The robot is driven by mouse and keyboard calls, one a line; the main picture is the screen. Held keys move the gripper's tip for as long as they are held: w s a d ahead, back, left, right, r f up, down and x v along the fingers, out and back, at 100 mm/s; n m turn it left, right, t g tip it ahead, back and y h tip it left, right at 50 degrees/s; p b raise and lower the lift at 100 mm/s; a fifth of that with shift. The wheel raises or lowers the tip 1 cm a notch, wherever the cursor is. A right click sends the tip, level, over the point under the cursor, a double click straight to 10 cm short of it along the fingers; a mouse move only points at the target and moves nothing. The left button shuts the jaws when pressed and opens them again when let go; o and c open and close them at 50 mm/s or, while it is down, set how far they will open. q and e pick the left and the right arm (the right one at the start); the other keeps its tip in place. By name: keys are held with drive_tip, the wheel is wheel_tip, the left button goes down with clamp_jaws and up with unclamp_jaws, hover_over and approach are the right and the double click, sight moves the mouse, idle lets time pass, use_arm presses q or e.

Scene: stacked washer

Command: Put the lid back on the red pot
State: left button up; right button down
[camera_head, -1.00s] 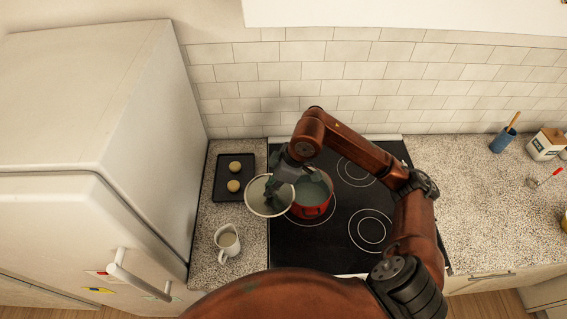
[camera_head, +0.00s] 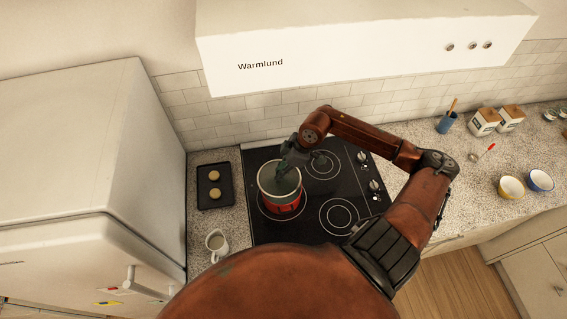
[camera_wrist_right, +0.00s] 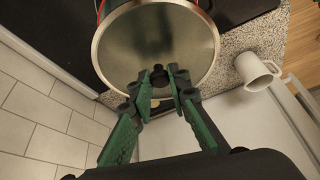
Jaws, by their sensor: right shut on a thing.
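The red pot (camera_head: 285,206) stands on the left front burner of the black cooktop. The round lid (camera_head: 270,188), grey with a pale metal rim, is over the pot and hides most of its opening. I cannot tell whether the lid touches the pot rim. My right gripper (camera_head: 287,168) is above the lid. Only slivers of the red pot show behind the lid there. My left gripper is not in view.
A dark tray (camera_head: 215,198) with two round pale items and a white jug (camera_head: 217,243) are on the counter left of the cooktop (camera_head: 335,185). The fridge (camera_head: 85,165) is further left. A white hood (camera_head: 350,45) overhangs the back. The other burners are clear.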

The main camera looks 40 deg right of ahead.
sight(286, 177)
drive_tip(key=shift+s+d+r, duration=0.1)
drive_tip(key=shift+s+d, duration=0.05)
drive_tip(key=shift+d, duration=0.25)
wheel_tip(286, 177, down, 4)
drive_tip(key=b, duration=0.3)
drive_tip(key=shift+f, duration=0.2)
drive_tip(key=shift+f+b, duration=0.75)
drive_tip(key=shift+f, duration=0.3)
drive_tip(key=shift+r+p, duration=0.1)
drive_tip(key=shift+p, duration=0.35)
drive_tip(key=shift+f, duration=0.2)
idle(0.9)
drive_tip(key=shift+p, duration=0.35)
idle(0.5)
drive_tip(key=c, duration=1.7)
unclamp_jaws()
drive_tip(key=shift+c, duration=0.2)
drive_tip(key=shift+o, duration=0.3)
